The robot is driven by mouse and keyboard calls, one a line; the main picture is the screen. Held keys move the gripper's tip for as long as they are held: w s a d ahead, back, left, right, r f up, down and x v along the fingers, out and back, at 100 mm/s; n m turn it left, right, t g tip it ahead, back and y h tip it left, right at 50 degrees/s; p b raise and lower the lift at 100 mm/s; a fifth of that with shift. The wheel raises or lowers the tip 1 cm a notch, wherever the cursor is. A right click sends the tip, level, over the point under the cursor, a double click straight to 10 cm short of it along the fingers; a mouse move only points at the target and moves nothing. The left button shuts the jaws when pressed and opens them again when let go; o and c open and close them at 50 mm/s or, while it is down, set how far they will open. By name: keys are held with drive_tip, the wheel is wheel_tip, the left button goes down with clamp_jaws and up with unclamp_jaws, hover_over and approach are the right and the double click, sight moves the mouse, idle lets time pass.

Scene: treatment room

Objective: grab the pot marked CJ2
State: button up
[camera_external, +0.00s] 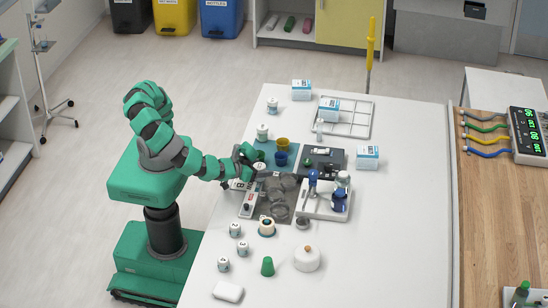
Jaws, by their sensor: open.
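Several small white pots with dark labels stand along the left part of the white table (400,215). Two are toward the back, a far pot (272,105) and a nearer pot (262,132). Others are at the front left: an upper pot (235,229), a middle pot (242,248) and a lower pot (223,264). The markings are too small to read, so I cannot tell which is CJ2. My gripper (255,164) is open, low over the table's left side. A white round top (259,168) shows close by its fingers; I cannot tell whether they touch it.
Near my gripper are yellow (283,143) and blue (281,159) cups, a dark grey mat (278,200) and a white tray (325,213) with bottles. The table's right side is clear.

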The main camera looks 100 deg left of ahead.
drive_tip(key=c, duration=1.1)
